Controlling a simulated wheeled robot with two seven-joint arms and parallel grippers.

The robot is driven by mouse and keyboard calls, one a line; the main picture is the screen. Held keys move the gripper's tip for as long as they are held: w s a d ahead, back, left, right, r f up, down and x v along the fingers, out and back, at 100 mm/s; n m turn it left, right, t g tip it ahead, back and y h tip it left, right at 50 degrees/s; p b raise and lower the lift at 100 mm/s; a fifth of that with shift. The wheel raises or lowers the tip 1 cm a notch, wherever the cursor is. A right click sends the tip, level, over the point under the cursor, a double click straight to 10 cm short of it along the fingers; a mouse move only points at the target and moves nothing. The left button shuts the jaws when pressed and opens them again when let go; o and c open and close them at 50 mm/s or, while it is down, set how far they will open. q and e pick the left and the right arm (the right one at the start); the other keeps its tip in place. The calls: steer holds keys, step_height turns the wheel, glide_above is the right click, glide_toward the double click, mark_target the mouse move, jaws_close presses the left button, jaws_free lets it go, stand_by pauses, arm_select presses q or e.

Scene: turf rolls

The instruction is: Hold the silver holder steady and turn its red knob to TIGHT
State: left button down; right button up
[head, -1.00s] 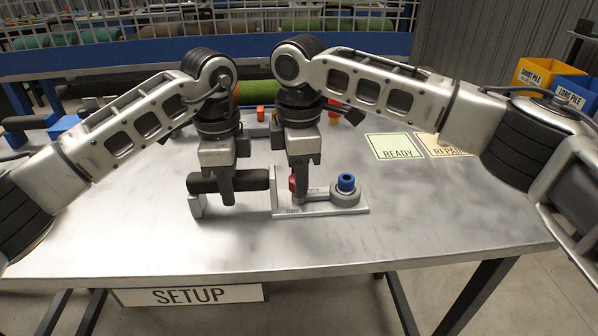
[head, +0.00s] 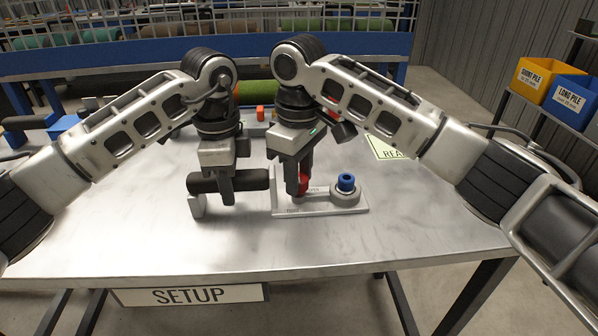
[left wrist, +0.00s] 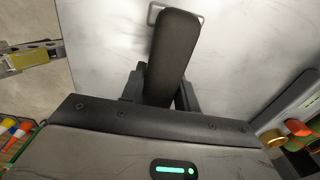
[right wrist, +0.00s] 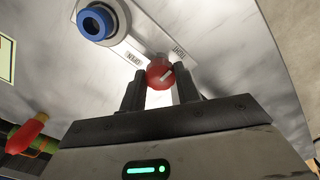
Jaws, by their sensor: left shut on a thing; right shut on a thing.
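The silver holder (head: 325,209) stands on the metal table, with a dark roller-like bar (head: 256,179) at its left and a blue-topped post (head: 346,183) at its right. My left gripper (head: 226,194) is shut around the dark bar (left wrist: 178,40). My right gripper (head: 298,186) is shut on the red knob (head: 304,183). In the right wrist view the red knob (right wrist: 160,72) sits between the fingers. Its pale mark slants toward the upper right, roughly to the TIGHT side; OPEN is printed to the left. The exact alignment is unclear.
The table (head: 130,235) is clear in front of the holder. A green READY card (head: 385,149) lies to the right, partly hidden by my right arm. Yellow (head: 535,78) and blue (head: 572,100) bins stand at the far right.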

steer(key=shift+r+m, duration=0.1)
steer(key=shift+m, duration=0.2)
steer(key=o, duration=1)
steer(key=shift+c, duration=0.2)
step_height(320, 180, up, 12)
arm_select(q)
steer(key=c, duration=1)
jaws_free()
steer(key=shift+o, duration=0.2)
